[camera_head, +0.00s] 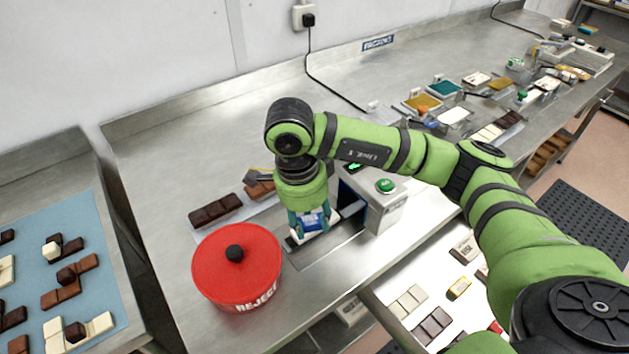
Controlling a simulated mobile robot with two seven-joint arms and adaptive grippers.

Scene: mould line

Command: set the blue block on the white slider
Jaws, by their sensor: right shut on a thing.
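My right gripper (313,224) points down in the middle of the camera_head view, shut on the blue block (314,219). The fingers hide part of the block. The white slider (299,238) shows as white edges just below and around the fingertips, over a dark track on the steel counter. The block is at or just above the slider; I cannot tell whether they touch. My left gripper is not in view.
A red REJECT pot (235,268) with a black knob stands close left of the gripper. A pale box with a green button (386,186) stands close right. Chocolate bars (216,210) lie behind the pot. A blue mat (80,235) with chocolates is far left.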

